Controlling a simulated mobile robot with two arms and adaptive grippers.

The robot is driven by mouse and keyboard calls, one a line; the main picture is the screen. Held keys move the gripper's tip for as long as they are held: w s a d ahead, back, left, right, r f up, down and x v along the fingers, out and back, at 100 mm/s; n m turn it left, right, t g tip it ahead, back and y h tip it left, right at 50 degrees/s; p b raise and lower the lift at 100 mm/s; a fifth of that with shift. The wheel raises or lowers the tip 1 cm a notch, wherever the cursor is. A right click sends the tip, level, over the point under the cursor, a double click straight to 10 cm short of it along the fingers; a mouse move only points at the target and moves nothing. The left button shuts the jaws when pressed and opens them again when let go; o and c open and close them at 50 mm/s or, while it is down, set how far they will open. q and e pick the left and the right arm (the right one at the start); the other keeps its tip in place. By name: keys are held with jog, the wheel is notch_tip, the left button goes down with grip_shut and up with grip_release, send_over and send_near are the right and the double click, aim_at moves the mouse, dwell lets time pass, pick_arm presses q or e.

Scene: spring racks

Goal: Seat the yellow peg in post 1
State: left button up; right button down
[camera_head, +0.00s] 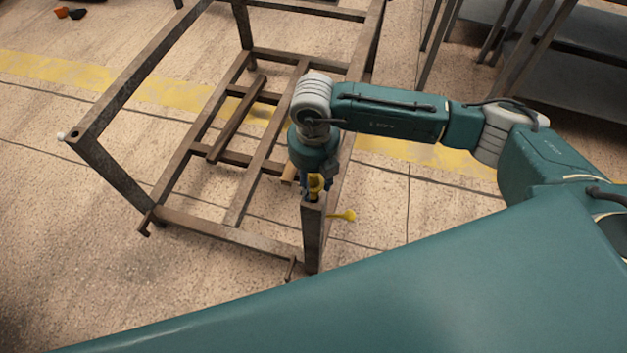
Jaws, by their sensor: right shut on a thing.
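My right gripper (315,188) points down at the top of the rack's near right corner post (313,235). It is shut on a yellow peg (316,181), which shows between the fingers right over the post top. I cannot tell whether the peg's lower end is inside the post or just above it. A second yellow piece (345,215) sticks out to the right beside the post, just below its top. No number is readable on any post. My left gripper is not in view.
The rusty metal rack (150,78) stands open-topped, with bars across its base. A small white piece (61,136) is at its left corner. Orange and dark bowls (77,13) lie far left. Another dark rack (560,70) stands at the right. Floor left of the rack is clear.

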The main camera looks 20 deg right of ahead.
aim_at(314, 191)
dwell(1.0)
jog(key=shift+f+b, duration=1.8)
jog(key=shift+f, duration=0.1)
jog(key=shift+f, duration=0.1)
jog(key=shift+f+b, duration=0.2)
jog(key=shift+b, duration=0.15)
jog(key=shift+f, duration=0.2)
jog(key=shift+d+f, duration=0.1)
